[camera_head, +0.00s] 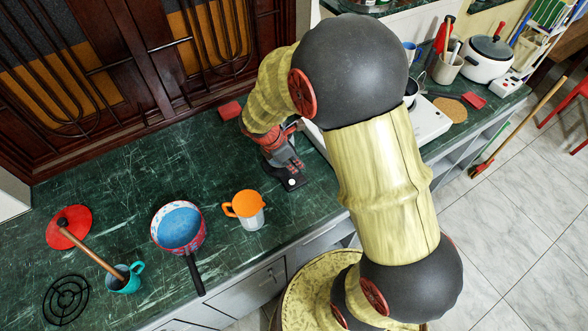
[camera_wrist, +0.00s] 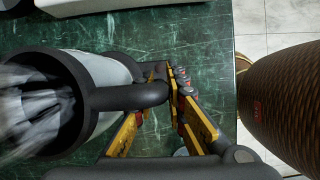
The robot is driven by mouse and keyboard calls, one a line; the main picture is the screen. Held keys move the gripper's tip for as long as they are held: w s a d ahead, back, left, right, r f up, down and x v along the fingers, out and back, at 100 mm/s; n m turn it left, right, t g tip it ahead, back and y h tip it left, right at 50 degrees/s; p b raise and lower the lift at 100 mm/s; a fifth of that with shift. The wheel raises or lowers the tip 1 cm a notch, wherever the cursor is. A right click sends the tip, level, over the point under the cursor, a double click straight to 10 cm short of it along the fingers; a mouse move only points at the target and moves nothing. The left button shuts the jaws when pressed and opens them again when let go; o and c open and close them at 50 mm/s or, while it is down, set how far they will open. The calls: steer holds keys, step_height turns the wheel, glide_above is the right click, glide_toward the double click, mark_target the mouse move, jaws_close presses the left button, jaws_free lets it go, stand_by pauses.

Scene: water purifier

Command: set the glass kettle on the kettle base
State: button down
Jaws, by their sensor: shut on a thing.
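The glass kettle (camera_wrist: 112,70) fills the left of the wrist view, with a pale body, a wide black rim and a black handle (camera_wrist: 132,97). Its mouth faces the camera and shows a blurred whitish inside. My gripper (camera_wrist: 168,84) has its yellow fingers shut on the handle. In the head view my gripper (camera_head: 284,158) is low over the green counter, and my arm hides most of what is around it. A flat black piece with a white round spot (camera_head: 291,181) shows just below it; I cannot tell whether this is the kettle base.
A white appliance (camera_head: 432,121) is behind my arm. A white object (camera_wrist: 85,5) edges the wrist view's top.

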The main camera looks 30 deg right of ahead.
steer(key=shift+w+d+f+b, duration=0.15)
steer(key=shift+f+b, duration=0.1)
steer(key=shift+f, duration=0.4)
steer(key=shift+w+f+b, duration=0.15)
steer(key=shift+f+b, duration=0.1)
steer(key=shift+f, duration=0.4)
steer(key=shift+w+d+f+b, duration=0.15)
steer(key=shift+f+b, duration=0.1)
steer(key=shift+f, duration=0.4)
steer(key=shift+a, duration=0.1)
steer(key=shift+f, duration=0.15)
steer(key=c, duration=1.8)
jaws_free()
steer(key=p+v, duration=0.3)
steer(key=v, duration=0.9)
steer(key=s+a+r+m+t+y, duration=0.1)
steer(key=s+a+r+m+t, duration=0.1)
steer(key=s+r+m, duration=0.3)
steer(key=s+a+r+m+t+y, duration=0.2)
steer(key=s+r+m, duration=0.4)
steer(key=r, duration=0.3)
steer(key=s+a+r+m+t+y, duration=0.1)
steer(key=s+a+r+m, duration=0.2)
steer(key=s+r+m, duration=0.3)
steer(key=shift+s+r+t, duration=0.2)
steer(key=shift+r+t, duration=0.2)
steer(key=shift+r, duration=0.05)
